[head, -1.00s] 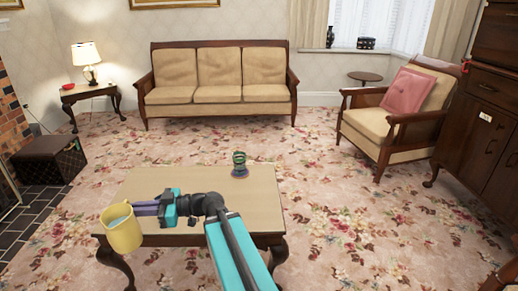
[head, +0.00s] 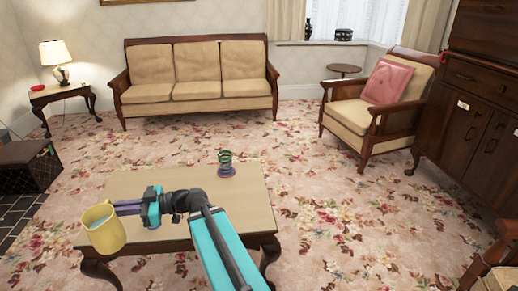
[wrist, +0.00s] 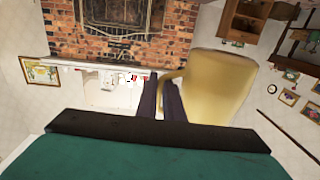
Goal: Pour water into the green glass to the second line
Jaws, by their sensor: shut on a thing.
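My gripper (head: 127,208) is shut on the jug's handle. The jug also shows in the wrist view (wrist: 222,85), to the right of my purple fingers (wrist: 163,98). The green glass (head: 225,159) stands upright on a purple coaster (head: 226,171) near the far edge of the table. It has dark bands around it. The jug is well to the left of the glass and nearer to me. I cannot tell whether the glass holds water.
The wooden coffee table (head: 256,205) is otherwise mostly clear. A sofa (head: 198,85) stands behind it, an armchair (head: 370,110) with a pink cushion at the right. Open floral carpet lies right of the table. A dark box (head: 28,166) is at the left.

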